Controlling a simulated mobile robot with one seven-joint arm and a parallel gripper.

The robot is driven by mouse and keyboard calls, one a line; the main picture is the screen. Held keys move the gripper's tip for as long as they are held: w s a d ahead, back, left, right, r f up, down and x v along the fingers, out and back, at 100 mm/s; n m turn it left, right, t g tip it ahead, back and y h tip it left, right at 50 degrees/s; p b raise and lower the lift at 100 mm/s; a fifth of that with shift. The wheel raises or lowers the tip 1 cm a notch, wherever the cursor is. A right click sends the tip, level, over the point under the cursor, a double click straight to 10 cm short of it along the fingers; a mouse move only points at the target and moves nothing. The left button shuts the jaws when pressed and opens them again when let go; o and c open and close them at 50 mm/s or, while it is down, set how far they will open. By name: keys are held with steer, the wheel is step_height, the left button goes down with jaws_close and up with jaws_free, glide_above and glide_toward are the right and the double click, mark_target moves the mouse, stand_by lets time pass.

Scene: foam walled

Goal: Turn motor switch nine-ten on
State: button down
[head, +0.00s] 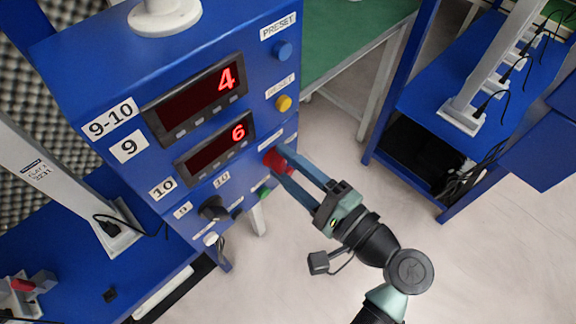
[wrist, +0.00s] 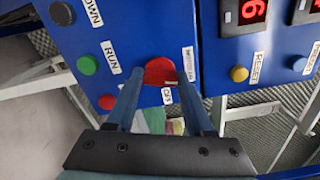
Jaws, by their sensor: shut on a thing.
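The blue control box (head: 70,60) carries a label reading 9-10 (head: 111,119). A red rotary switch (head: 272,160) sits on its front face at the lower right. In the wrist view the switch (wrist: 160,68) is a round red knob with a small white label beside it and an OFF label (wrist: 167,95) near it. My gripper (head: 278,162) is shut on this red knob, with one blue finger on each side. The fingers (wrist: 160,80) cover the knob's sides, and I cannot tell its exact turn angle.
Red displays read 4 (head: 226,78) and 6 (head: 238,132). A yellow button (head: 283,103) and a blue button (head: 282,50) are close by. Green (wrist: 88,65) and red (wrist: 107,101) buttons are near one finger. A blue shelf (head: 450,80) stands at right; open floor lies between.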

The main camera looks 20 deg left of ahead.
steer(key=shift+f+n+b, duration=0.1)
steer(key=shift+n+b, duration=0.55)
steer(key=shift+n, duration=0.95)
steer(key=shift+c, duration=1.4)
jaws_free()
steer(key=shift+d, duration=0.1)
steer(key=v, duration=1.3)
steer(key=shift+p, duration=0.3)
